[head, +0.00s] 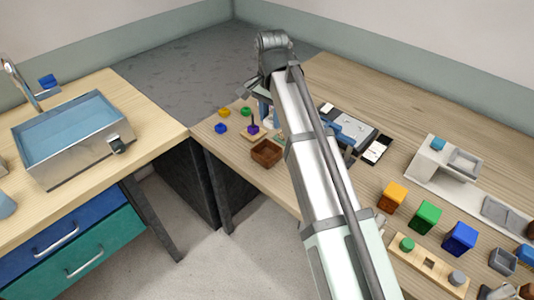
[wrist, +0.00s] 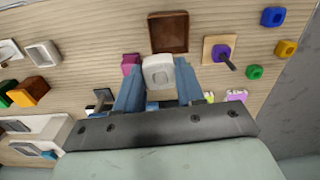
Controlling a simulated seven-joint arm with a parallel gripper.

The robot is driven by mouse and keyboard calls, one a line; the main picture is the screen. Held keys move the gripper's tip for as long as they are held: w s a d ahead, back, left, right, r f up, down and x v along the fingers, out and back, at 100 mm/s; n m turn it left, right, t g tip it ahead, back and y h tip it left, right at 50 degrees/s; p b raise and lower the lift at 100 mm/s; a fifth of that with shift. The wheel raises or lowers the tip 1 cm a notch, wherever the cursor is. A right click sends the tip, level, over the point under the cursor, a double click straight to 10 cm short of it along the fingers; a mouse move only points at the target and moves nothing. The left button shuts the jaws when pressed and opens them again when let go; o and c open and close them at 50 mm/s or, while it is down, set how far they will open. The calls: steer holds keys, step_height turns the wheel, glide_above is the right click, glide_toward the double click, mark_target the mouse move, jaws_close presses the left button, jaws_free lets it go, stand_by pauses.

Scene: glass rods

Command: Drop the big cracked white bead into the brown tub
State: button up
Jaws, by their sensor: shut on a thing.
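A white bead (wrist: 158,72) with a rounded, blocky shape sits between the two blue fingers of my gripper (wrist: 158,78) in the wrist view. The gripper is shut on it. Any crack on the bead is too small to make out. The brown tub (wrist: 168,33), square and open-topped, lies just beyond the fingertips in the wrist view. In the head view the brown tub (head: 266,152) stands near the table's front edge, left of my arm. My gripper (head: 264,113) is behind it there, largely hidden by my arm, and the bead cannot be made out.
A purple peg on a wooden base (head: 253,130) stands beside the tub. Small yellow, green and blue pieces (head: 221,128) lie to the left. Orange, green and blue blocks (head: 427,217) stand at the right. A sink (head: 75,135) is on the left counter.

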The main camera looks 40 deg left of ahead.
steer(key=shift+f+m, duration=0.1)
steer(key=shift+m, duration=0.4)
steer(key=shift+f, duration=2.95)
steer(key=o, duration=1.1)
steer(key=shift+r, duration=0.15)
step_height(320, 180, up, 14)
steer(key=shift+f, duration=0.2)
